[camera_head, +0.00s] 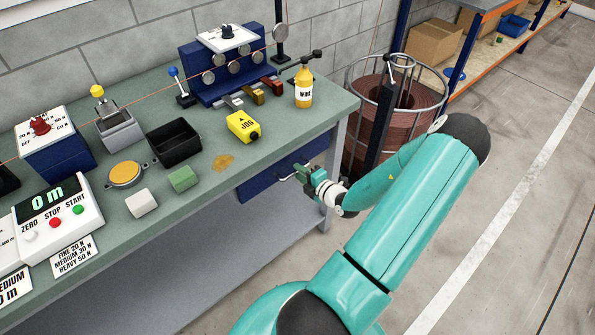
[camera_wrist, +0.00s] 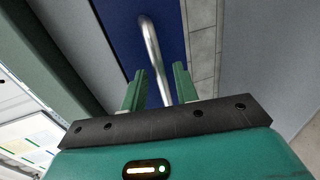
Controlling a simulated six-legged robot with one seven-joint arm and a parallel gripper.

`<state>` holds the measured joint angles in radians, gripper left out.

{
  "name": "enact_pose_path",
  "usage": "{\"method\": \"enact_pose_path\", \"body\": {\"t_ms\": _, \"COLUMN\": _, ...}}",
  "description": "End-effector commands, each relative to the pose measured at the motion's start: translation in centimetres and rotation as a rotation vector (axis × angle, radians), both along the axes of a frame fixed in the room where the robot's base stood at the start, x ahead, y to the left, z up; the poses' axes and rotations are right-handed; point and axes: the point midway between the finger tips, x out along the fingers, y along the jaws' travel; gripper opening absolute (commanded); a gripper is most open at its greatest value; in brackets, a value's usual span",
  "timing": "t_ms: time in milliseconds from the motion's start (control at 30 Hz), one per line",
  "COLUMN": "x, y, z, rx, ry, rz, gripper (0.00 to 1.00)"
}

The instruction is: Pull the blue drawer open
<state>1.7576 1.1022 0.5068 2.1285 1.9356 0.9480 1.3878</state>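The blue drawer (camera_head: 262,184) sits under the right part of the workbench top, its front looking flush with the bench. Its silver bar handle (camera_head: 287,178) sticks out from the front. In the wrist view the blue drawer front (camera_wrist: 122,40) is ahead, and the handle (camera_wrist: 151,50) runs down between my two green fingers. My gripper (camera_head: 303,172) is at the handle; it also shows in the wrist view (camera_wrist: 158,82). The fingers are apart, one on each side of the bar, with a gap visible. Contact with the bar cannot be made out.
The green workbench (camera_head: 218,190) carries a yellow JOG pendant (camera_head: 243,126), a yellow bottle (camera_head: 304,86), a black bin (camera_head: 174,143) and a green block (camera_head: 183,179). A wire spool carousel (camera_head: 385,110) stands close right of the bench. Open floor lies further right.

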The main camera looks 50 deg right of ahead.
Motion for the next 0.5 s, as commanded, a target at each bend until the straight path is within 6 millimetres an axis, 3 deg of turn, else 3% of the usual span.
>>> {"method": "enact_pose_path", "body": {"t_ms": 200, "x": 1.8, "y": -0.4, "z": -0.4, "rx": -0.001, "ry": 0.000, "rz": 0.000, "gripper": 0.30}}
{"method": "enact_pose_path", "body": {"t_ms": 467, "x": 1.9, "y": -0.4, "z": -0.4, "rx": -0.001, "ry": 0.001, "rz": 0.000, "gripper": 0.30}}
{"method": "enact_pose_path", "body": {"t_ms": 500, "x": 1.9, "y": -0.4, "z": -0.4, "rx": -0.001, "ry": 0.001, "rz": 0.000, "gripper": 0.24}}
